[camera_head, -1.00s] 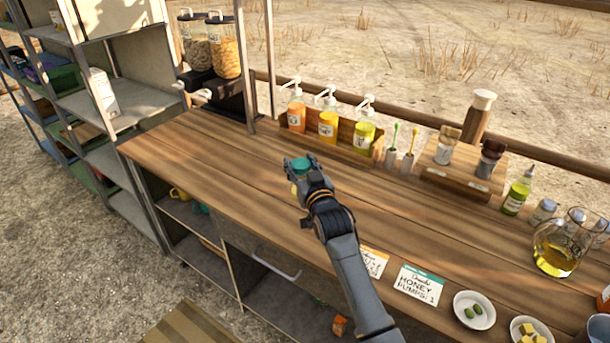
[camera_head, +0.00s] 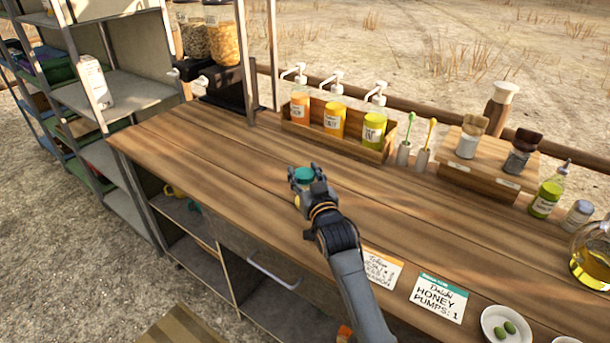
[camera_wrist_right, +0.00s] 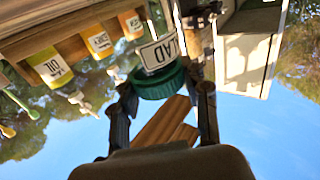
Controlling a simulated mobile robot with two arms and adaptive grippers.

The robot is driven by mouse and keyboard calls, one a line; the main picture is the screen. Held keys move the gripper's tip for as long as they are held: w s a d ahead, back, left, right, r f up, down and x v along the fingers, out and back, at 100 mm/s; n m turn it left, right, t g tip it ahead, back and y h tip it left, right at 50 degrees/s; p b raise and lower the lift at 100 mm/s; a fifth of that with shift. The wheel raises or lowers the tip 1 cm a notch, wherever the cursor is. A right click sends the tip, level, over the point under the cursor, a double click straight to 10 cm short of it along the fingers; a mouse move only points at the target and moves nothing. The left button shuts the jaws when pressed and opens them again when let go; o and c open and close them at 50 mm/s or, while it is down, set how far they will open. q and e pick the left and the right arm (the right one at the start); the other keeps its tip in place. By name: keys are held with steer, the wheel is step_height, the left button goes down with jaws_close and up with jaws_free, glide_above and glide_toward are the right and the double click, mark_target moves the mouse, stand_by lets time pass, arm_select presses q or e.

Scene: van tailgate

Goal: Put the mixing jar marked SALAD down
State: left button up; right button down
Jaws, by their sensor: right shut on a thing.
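The mixing jar has a teal lid (camera_head: 304,175). My right gripper (camera_head: 306,182) is shut on the jar, with a finger on each side of the lid in the wrist view (camera_wrist_right: 163,97). The jar is over the wooden counter (camera_head: 220,165), in front of the pump bottles. The gripper hides most of its body, and I cannot tell whether its base touches the wood. My left gripper is not in view.
A wooden rack (camera_head: 334,138) holds orange, yellow and green pump bottles behind the jar. Order cards (camera_head: 438,298) and a dish with olives (camera_head: 507,328) lie front right. The counter left of the gripper is clear.

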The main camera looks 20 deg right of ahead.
steer(key=c, duration=0.7)
jaws_free()
steer(key=shift+f, duration=0.2)
steer(key=shift+r, duration=0.15)
steer(key=shift+s, duration=0.1)
steer(key=s, duration=1.1)
steer(key=shift+s, duration=0.4)
